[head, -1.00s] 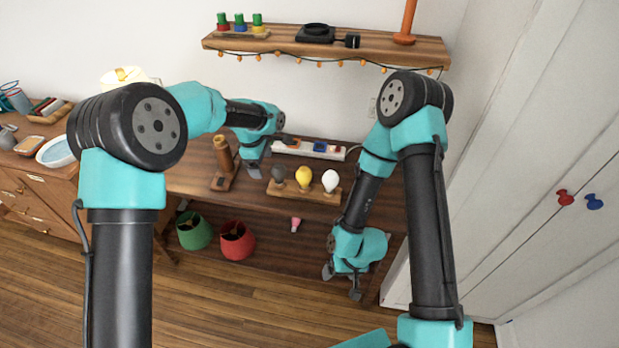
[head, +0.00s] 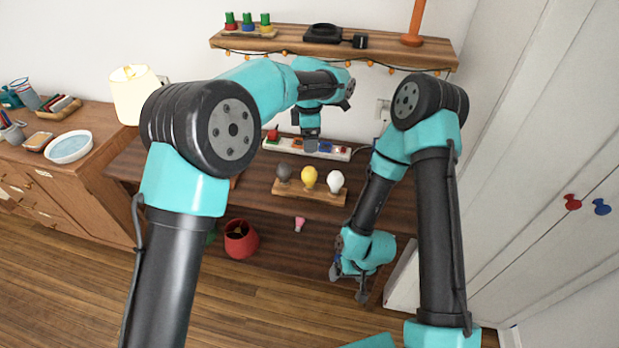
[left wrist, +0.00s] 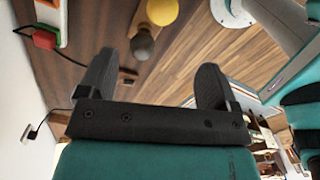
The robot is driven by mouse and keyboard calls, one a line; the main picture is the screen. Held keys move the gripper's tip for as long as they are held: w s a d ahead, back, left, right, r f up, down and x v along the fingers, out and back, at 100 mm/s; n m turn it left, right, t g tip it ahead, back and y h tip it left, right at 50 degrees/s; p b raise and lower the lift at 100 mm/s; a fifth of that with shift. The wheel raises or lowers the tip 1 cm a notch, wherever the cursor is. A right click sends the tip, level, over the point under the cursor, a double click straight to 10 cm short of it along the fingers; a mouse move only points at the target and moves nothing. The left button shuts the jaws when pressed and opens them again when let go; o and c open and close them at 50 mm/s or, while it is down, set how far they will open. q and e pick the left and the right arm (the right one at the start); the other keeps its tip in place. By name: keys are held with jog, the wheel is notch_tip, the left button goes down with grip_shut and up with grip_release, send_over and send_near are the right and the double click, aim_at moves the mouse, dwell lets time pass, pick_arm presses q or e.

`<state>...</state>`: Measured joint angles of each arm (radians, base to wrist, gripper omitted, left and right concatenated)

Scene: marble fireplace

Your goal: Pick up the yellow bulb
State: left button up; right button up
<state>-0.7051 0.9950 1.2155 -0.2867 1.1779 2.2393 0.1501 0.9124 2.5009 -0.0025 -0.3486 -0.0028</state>
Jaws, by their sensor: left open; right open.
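The yellow bulb (head: 309,176) stands in the middle of a wooden holder (head: 309,196), between a grey bulb (head: 283,173) and a white bulb (head: 335,181). In the left wrist view, the yellow bulb (left wrist: 162,11) is at the top edge, partly cut off, beyond the grey bulb (left wrist: 143,45). My left gripper (head: 311,146) is above and behind the bulbs, near the power strip. Its fingers (left wrist: 156,62) are open and empty in the wrist view. My right gripper (head: 348,284) is open and low, at the front right of the table, apart from the bulbs.
A power strip (head: 336,154) with plugs lies behind the bulbs. A shelf (head: 390,48) with string lights hangs above. A pink bulb (head: 299,224) and a red lampshade (head: 241,239) are lower down. A lit lamp (head: 135,92) stands at the left.

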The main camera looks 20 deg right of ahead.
aim_at(308, 169)
pick_arm(q)
notch_tip(308, 169, down, 10)
jog(key=shift+f, duration=0.1)
dwell(0.4)
jog(key=shift+s+a+f, duration=0.1)
jog(key=shift+a+f, duration=0.05)
jog(key=shift+f, duration=1.15)
jog(key=shift+s+a+f, duration=0.1)
jog(key=shift+f, duration=1.2)
jog(key=c, duration=1)
jog(key=shift+r, duration=0.1)
